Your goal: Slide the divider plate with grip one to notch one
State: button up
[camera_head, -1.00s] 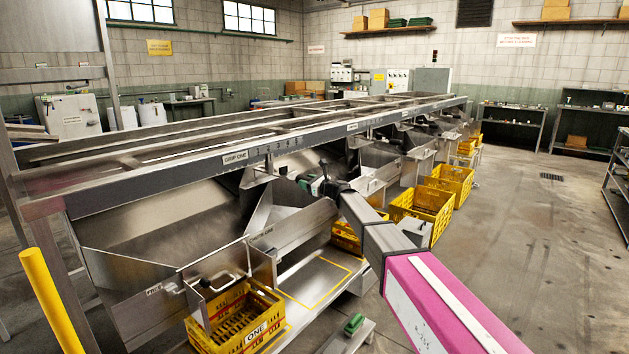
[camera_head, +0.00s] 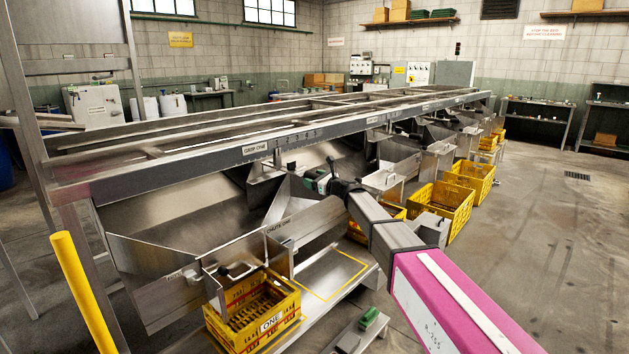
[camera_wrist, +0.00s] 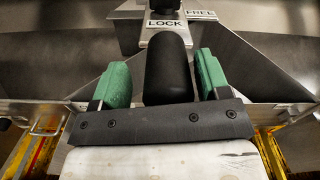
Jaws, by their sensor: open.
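My gripper (camera_head: 316,181), with green finger pads, is just below the front beam. In the wrist view, my gripper (camera_wrist: 160,80) is open, and a black rounded grip (camera_wrist: 168,68) lies between its pads with a visible gap on each side. Beyond the grip is a metal piece marked LOCK (camera_wrist: 164,23), with a FREE label (camera_wrist: 200,13) to its right. The GRIP ONE label (camera_head: 255,148) is on the beam, with small notch marks (camera_head: 292,138) to its right. A metal divider plate (camera_head: 264,168) hangs below the label. I cannot tell which notch it sits in.
Sloped metal chutes (camera_head: 170,205) lie below the beam. A yellow crate marked ONE (camera_head: 255,310) stands at the front, with more yellow crates (camera_head: 440,205) to the right. A yellow post (camera_head: 80,285) is at left. The floor at right is clear.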

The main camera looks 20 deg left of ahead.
jog(key=shift+d, duration=0.1)
jog(key=v, duration=1)
jog(key=shift+s+d, duration=0.2)
jog(key=shift+d, duration=0.05)
